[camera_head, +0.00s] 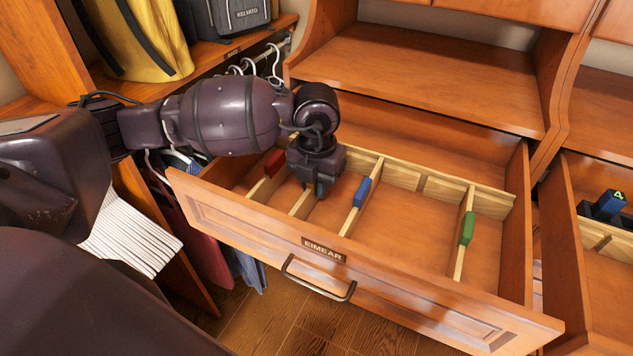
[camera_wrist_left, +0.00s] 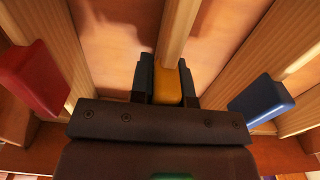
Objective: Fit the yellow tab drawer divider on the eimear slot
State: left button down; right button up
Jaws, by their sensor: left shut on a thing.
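My left gripper (camera_head: 320,188) is down inside the open drawer marked EIMEAR (camera_head: 400,295). In the left wrist view it is shut on the yellow tab (camera_wrist_left: 172,85) of a wooden divider (camera_wrist_left: 177,35). The divider's bare strip (camera_head: 303,204) shows in the head view, standing between the red-tab and blue-tab dividers; the gripper hides its yellow tab there. The divider lies across the drawer between the front panel and the slotted wooden rail (camera_head: 402,175) at the back. I cannot tell how deep its ends sit. My right gripper is not in view.
The red tab (camera_head: 274,163) stands left of my gripper, the blue tab (camera_head: 362,192) close on its right, and the green tab (camera_head: 467,228) further right. Another open drawer (camera_head: 612,280) holds a dark and blue object (camera_head: 607,205). Hangers (camera_head: 272,62) and a yellow bag (camera_head: 135,40) are at the left.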

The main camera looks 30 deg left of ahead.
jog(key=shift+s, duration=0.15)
pick_arm(q)
jog(key=c, duration=1)
grip_release()
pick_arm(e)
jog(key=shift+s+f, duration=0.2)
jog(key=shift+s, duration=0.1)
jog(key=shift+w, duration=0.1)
pick_arm(q)
jog(key=shift+r, duration=0.1)
notch_tip(320, 180, up, 4)
jog(key=shift+r, duration=0.1)
notch_tip(320, 180, up, 5)
jog(key=shift+r+p, duration=0.15)
jog(key=shift+p, duration=0.2)
jog(key=shift+r, duration=0.6)
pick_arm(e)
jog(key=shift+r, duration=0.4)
